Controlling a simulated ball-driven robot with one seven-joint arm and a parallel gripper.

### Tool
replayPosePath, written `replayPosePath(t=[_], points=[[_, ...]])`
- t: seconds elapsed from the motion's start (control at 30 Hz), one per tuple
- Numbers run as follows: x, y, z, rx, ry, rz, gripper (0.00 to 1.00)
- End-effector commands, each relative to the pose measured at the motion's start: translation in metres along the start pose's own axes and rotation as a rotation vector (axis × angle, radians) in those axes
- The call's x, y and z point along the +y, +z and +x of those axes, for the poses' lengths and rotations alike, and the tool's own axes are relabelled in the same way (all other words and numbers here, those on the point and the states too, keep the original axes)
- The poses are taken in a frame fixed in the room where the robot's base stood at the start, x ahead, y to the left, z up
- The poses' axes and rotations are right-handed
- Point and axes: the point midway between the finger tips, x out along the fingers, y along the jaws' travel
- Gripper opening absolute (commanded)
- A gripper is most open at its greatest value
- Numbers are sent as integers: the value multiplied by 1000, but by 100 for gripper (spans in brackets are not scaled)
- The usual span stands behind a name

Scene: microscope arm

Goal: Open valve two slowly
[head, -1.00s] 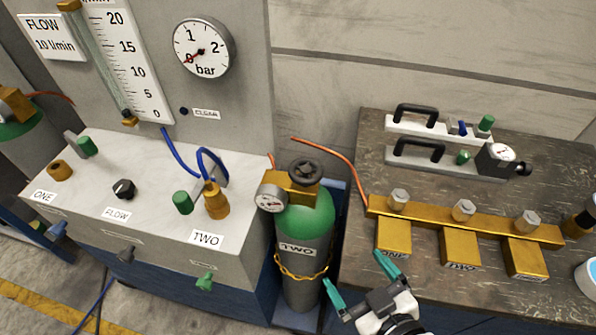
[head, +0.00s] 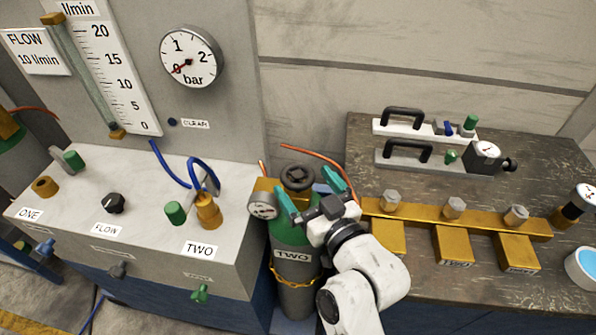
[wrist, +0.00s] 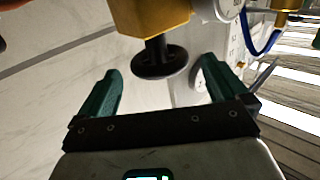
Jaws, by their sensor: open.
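The green cylinder labelled TWO (head: 293,265) stands upright between the bench and the dark table. Its black round handwheel (head: 298,177) sits on top of a brass valve body (head: 264,190) with a small gauge (head: 262,210). In the wrist view the handwheel (wrist: 160,62) hangs below the brass block (wrist: 150,15). My gripper (head: 314,184) is open with teal fingers, one on each side of the handwheel as the head view sees it. In the wrist view the handwheel is between and beyond the fingertips (wrist: 158,80), with visible gaps. Nothing is held.
The bench panel has a TWO fitting (head: 208,210) with a blue hose, a FLOW knob (head: 113,204) and a pressure gauge (head: 191,56) near zero. A brass manifold (head: 455,220) lies on the table, right of my arm. An orange hose (head: 315,155) runs behind the cylinder.

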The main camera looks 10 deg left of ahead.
Motion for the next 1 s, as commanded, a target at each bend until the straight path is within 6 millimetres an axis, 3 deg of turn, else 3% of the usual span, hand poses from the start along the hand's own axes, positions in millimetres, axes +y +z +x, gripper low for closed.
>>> replayPosePath(t=[0.23,0.6,1.0], points=[[0,0,30,-1,0,0,100],[0,0,35,-1,0,0,100],[0,0,35,-1,1,0,63]])
